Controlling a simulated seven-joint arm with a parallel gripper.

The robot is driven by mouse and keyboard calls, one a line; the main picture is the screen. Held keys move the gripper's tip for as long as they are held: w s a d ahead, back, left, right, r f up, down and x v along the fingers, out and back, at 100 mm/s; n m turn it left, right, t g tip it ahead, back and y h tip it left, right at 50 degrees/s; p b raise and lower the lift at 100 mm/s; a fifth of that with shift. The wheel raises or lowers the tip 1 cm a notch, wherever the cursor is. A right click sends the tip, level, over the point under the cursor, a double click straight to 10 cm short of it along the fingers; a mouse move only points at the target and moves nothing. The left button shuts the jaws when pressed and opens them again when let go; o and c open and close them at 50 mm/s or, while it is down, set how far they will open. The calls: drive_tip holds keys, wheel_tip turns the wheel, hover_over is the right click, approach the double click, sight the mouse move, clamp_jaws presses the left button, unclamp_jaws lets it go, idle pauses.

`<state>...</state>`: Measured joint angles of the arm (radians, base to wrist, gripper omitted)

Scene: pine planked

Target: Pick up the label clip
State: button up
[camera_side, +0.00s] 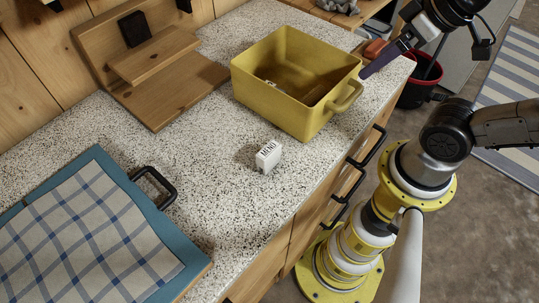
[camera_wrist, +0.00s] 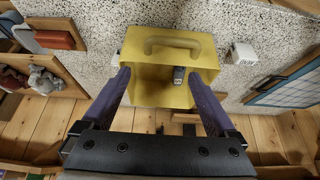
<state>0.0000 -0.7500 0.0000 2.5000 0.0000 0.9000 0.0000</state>
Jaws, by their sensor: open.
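A small white block with dark lettering, which looks like the label clip (camera_side: 268,156), stands on the speckled counter in front of the yellow bin. In the wrist view, a white block (camera_wrist: 242,53) sits right of the bin. My gripper (camera_side: 364,75) is at the bin's right end, near its handle, apart from the white block. In the wrist view, my gripper (camera_wrist: 159,74) has two purple fingers spread wide over the bin, with nothing held between them. A small grey object (camera_wrist: 179,75) lies inside the bin; I cannot tell what it is.
The yellow bin (camera_side: 310,111) has high walls and a handle. A blue board (camera_side: 193,239) with a checked cloth lies left, a wooden stand (camera_side: 159,85) behind. A small white thing (camera_wrist: 116,58) shows beside the bin. The counter around the white block is clear.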

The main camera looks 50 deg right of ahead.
drive_tip(key=shift+c, duration=0.2)
drive_tip(key=c, duration=0.4)
